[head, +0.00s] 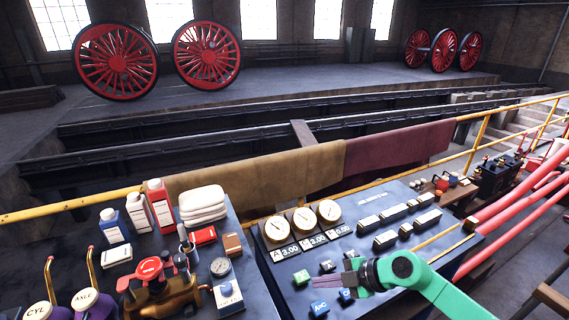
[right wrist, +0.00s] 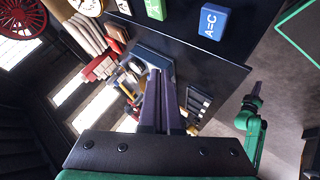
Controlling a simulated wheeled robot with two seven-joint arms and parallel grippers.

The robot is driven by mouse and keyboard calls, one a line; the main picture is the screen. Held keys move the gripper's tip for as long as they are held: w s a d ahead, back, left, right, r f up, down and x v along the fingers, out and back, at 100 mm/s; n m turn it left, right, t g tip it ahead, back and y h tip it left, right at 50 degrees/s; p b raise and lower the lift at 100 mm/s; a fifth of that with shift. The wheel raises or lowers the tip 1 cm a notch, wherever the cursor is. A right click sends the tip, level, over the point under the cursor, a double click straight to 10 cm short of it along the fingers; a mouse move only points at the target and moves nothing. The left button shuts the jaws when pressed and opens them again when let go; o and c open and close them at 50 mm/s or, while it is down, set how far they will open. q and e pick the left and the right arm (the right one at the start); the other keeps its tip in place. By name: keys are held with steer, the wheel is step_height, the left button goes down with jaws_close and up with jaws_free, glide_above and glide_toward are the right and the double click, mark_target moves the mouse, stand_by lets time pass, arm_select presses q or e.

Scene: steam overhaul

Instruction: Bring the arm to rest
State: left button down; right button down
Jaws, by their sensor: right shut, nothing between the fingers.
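My right gripper (head: 322,282) reaches in from the lower right on a green arm, over the front of the sloping dark panel (head: 400,247). Its fingers are together and empty, near the green and blue buttons. In the right wrist view the closed fingers (right wrist: 158,85) point up the picture with nothing between them. A green arm, seemingly my left, hangs at the right of that view with its dark gripper end (right wrist: 256,90) pointing up; it is too small to tell its jaws. The head view does not show the left gripper.
The panel carries dial gauges (head: 304,220), several switches and a blue A=C button (head: 319,308). A dark bench at left holds bottles (head: 160,204), folded cloths (head: 203,203) and a brass valve (head: 158,295). Red pipes (head: 520,203) run at right. A yellow rail (head: 70,204) crosses behind.

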steer(key=w+a+r+m+t+y, duration=0.1)
steer(key=a+r+t+y, duration=0.15)
steer(key=r, duration=0.25)
steer(key=w+a+r+m+t+y, duration=0.1)
steer(key=w+a+r+t, duration=0.15)
steer(key=r, duration=0.25)
step_height(320, 180, up, 4)
steer(key=w+d+r+m+t+h, duration=0.1)
steer(key=d+m+t+h, duration=0.2)
steer(key=m+t, duration=0.3)
steer(key=s+d+f+m+h, duration=0.1)
steer(key=d+f+m+h, duration=0.4)
steer(key=d+m+h, duration=0.45)
steer(key=s+d+f+m+g+h, duration=0.2)
steer(key=s+d+f+g, duration=0.3)
steer(key=s+f, duration=0.25)
steer(key=s+a+f+g+y, duration=0.2)
steer(key=s+f+g, duration=0.6)
steer(key=s, duration=0.6)
step_height(320, 180, down, 26)
steer(key=s+b, duration=0.1)
steer(key=b, duration=0.2)
steer(key=s+d+f+g+b, duration=0.1)
steer(key=s+d+f+b, duration=0.2)
steer(key=s+f, duration=1.4)
steer(key=shift+s+d+f+g, duration=0.25)
steer(key=shift+s+f+g, duration=0.15)
steer(key=shift+f, duration=0.45)
